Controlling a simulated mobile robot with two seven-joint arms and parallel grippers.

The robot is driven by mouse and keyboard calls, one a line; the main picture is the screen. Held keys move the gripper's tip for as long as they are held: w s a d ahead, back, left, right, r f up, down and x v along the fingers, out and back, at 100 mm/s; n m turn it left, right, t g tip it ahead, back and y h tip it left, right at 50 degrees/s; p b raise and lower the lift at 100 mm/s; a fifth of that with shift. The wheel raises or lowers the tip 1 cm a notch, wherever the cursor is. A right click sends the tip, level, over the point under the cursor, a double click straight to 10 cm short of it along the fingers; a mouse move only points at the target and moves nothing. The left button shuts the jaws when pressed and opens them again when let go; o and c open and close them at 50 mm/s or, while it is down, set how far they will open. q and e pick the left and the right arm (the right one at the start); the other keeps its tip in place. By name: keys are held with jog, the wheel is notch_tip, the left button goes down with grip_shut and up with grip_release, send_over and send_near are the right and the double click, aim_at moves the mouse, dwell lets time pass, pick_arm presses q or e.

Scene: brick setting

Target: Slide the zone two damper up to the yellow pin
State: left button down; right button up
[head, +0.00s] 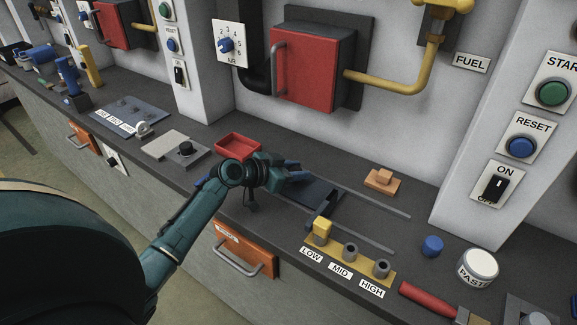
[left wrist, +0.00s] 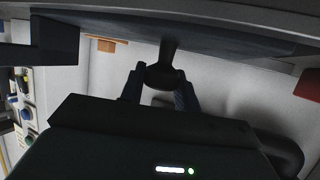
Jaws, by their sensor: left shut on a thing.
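My left gripper (head: 290,177) reaches in over the counter and is shut on the dark knob (left wrist: 163,74) of the damper, which shows between its fingers in the left wrist view. The damper (head: 312,192) is a dark blue-grey plate lying between two pale rails, with a dark upright arm (head: 322,208) on its right part. The yellow pin (head: 322,229) stands at the LOW position of a yellow strip (head: 336,258). The damper's arm looks close to the pin; I cannot tell whether they touch. The MID and HIGH sockets (head: 382,268) hold no pin. My right gripper is not in view.
An orange block (head: 381,181) lies behind the rails. A red tray (head: 238,145) stands behind my left wrist. A blue cap (head: 432,246), a white PASTE tin (head: 479,268) and a red-handled tool (head: 428,300) lie at the right. The rail track right of the damper is clear.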

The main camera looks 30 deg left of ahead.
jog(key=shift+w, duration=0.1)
pick_arm(q)
jog(key=c, duration=1)
grip_release()
jog(key=shift+c, duration=0.2)
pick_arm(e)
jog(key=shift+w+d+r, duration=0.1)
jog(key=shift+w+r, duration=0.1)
pick_arm(q)
jog(key=b+v, duration=0.2)
jog(key=v, duration=1.1)
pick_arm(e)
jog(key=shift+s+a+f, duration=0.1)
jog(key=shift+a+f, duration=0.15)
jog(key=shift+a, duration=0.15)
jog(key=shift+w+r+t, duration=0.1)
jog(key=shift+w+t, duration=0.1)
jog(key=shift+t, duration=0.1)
pick_arm(q)
jog(key=shift+s+a+f, duration=0.1)
